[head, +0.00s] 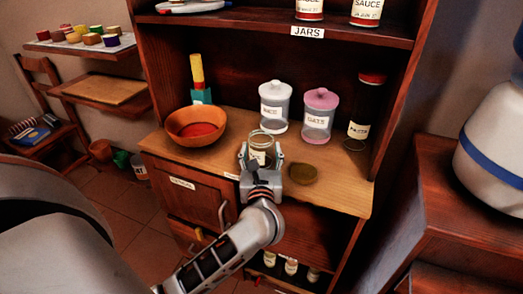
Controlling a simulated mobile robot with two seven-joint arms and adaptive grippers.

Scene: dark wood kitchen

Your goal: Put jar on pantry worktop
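A clear glass jar (261,141) with a pale label is at the front of the wooden pantry worktop (345,190). It looks upright. My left gripper (261,160) comes from below, with one finger on each side of the jar; the fingers appear to touch it. The gripper partly hides the jar's lower part, so I cannot tell whether its base touches the worktop. My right gripper is not in view.
A dark round disc (303,173) lies right of the jar. An orange bowl (196,126) is at left. A shelf (270,28) spans above.

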